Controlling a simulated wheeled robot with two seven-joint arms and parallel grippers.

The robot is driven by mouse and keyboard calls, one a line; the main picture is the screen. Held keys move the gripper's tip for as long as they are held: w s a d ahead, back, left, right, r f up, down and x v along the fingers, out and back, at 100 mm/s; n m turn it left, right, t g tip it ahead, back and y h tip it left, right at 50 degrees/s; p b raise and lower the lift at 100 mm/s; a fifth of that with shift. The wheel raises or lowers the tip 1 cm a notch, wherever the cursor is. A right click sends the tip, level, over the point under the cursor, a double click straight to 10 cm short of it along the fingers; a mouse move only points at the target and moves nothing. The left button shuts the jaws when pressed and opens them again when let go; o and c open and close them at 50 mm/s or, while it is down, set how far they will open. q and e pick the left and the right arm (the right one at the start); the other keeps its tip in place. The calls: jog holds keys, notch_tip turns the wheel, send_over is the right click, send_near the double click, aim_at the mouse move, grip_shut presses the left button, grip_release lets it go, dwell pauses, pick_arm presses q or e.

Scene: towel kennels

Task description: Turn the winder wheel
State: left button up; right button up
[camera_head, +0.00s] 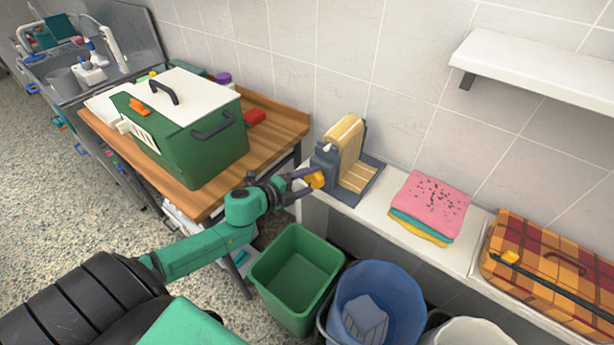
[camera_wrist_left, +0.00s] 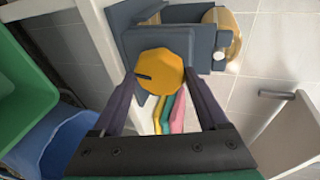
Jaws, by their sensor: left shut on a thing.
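The winder (camera_head: 346,160) is a dark blue-grey stand with a tan roll, on the white ledge by the tiled wall. Its yellow-orange wheel (camera_head: 316,180) faces my left arm. My left gripper (camera_head: 304,180) reaches the wheel from the left and is shut on it. In the left wrist view the wheel (camera_wrist_left: 160,72) sits between the two dark fingertips (camera_wrist_left: 160,85), with a dark slot on its face. The winder body (camera_wrist_left: 125,50) shows behind it. My right gripper is not in view.
A green box (camera_head: 185,130) stands on the wooden table (camera_head: 280,115). Folded towels (camera_head: 432,200) and a plaid carrier (camera_head: 545,265) lie along the ledge (camera_head: 395,228). Below stand a green bin (camera_head: 297,270), a blue bucket (camera_head: 372,300) with a grey cloth, and a pale bucket.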

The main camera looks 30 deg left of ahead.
pick_arm(q)
jog(key=shift+d+m+y+p, duration=0.15)
jog(key=shift+m+y+p, duration=0.7)
jog(key=shift+m, duration=0.35)
jog(key=o, duration=1.3)
jog(key=shift+c, duration=0.2)
jog(key=b+v, duration=0.1)
jog(key=v, duration=1.3)
jog(key=shift+s, duration=0.3)
jog(key=shift+r, duration=0.1)
